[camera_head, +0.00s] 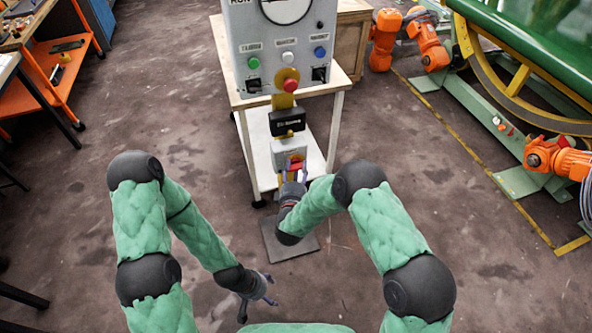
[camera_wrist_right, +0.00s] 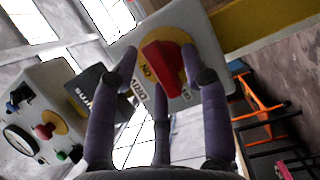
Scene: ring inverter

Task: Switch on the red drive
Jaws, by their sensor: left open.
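The red drive's switch is a red handle (camera_wrist_right: 163,68) on a yellow disc, mounted on a grey box (camera_wrist_right: 128,42) with ON and DRIVE lettering. In the head view the box (camera_head: 283,153) hangs low on the stand, with the red handle (camera_head: 296,165) partly hidden by my right gripper. My right gripper (camera_head: 292,172) is right in front of it. In the right wrist view its purple-grey fingers (camera_wrist_right: 160,72) are spread to either side of the handle, with a visible gap on the left; contact on the right is unclear. My left gripper (camera_head: 264,291) is open and empty, low over the floor.
Above the switch are a black module (camera_head: 288,121) and a grey panel (camera_head: 284,50) with a red mushroom button (camera_head: 290,86) and other buttons. Orange robot arms (camera_head: 555,158) and a green machine are right; an orange cart (camera_head: 62,70) is left.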

